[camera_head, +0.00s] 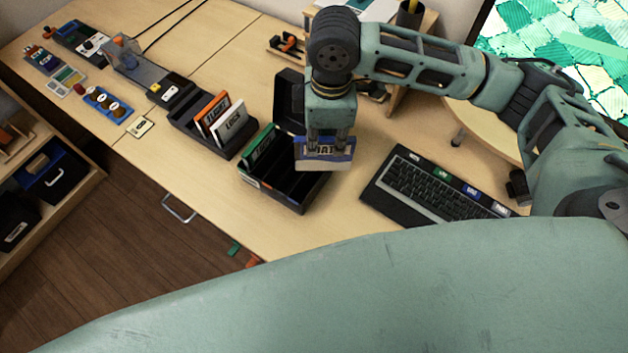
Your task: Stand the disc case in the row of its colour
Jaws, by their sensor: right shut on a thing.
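My right gripper (330,138) points down and is shut on a disc case (327,153). The case has a blue upper part with white lettering and a pale lower part. It is held over the right side of a black rack (283,194). I cannot tell whether its lower edge touches the rack. A green case (260,147) stands in the left part of this rack. A second black rack (198,127) to the left holds an orange case (210,108) and a white case (231,122). My left gripper is not in view.
A black keyboard (430,187) with coloured tags lies to the right of the rack. A dark box (288,95) stands behind it. Small trays and parts (105,104) fill the far left. The front table strip (230,205) is mostly clear.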

